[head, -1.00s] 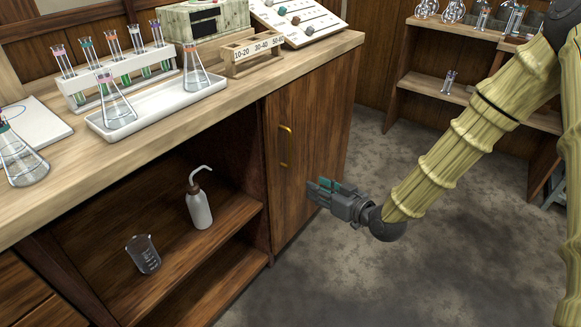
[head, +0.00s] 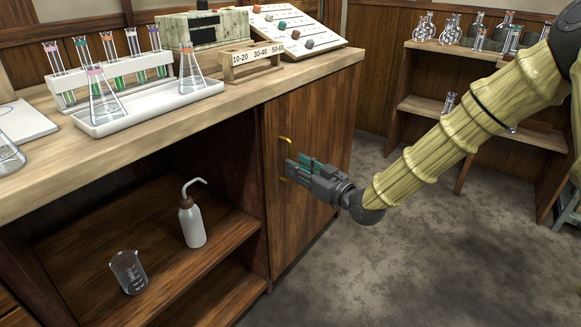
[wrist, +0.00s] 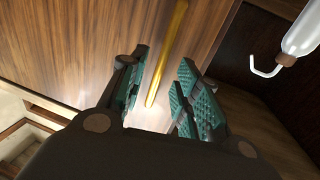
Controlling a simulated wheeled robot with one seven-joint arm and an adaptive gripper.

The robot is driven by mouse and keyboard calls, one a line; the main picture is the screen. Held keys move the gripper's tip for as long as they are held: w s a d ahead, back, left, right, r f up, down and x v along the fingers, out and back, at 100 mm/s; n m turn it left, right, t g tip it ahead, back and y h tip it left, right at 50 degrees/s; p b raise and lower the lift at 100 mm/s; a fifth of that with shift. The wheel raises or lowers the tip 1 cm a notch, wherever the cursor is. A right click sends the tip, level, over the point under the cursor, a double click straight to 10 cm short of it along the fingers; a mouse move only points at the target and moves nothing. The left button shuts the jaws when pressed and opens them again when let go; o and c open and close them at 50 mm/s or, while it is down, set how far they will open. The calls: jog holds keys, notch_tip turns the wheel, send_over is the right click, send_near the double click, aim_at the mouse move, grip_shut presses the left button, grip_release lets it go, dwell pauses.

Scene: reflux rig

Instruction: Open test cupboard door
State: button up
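The test cupboard door (head: 312,150) is a brown wooden panel under the right end of the bench, and it looks shut. Its brass handle (head: 284,140) is upright near the door's left edge, partly hidden by my fingers. My gripper (head: 296,170) is at the handle, fingers pointing to the door. In the wrist view the gripper (wrist: 163,92) is open, with teal pads on both sides of the golden handle (wrist: 167,55). The handle runs into the gap between the pads, closer to the left pad. I cannot tell whether a pad touches it.
Left of the door is an open shelf bay (head: 160,225) with a wash bottle (head: 193,222) and a beaker (head: 128,272). The bench top holds a tray of glassware (head: 150,104) and a labelled rack (head: 252,62). The floor (head: 400,260) right of the door is clear.

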jog(key=shift+b+x, duration=0.45)
jog(key=shift+x, duration=1.5)
grip_shut()
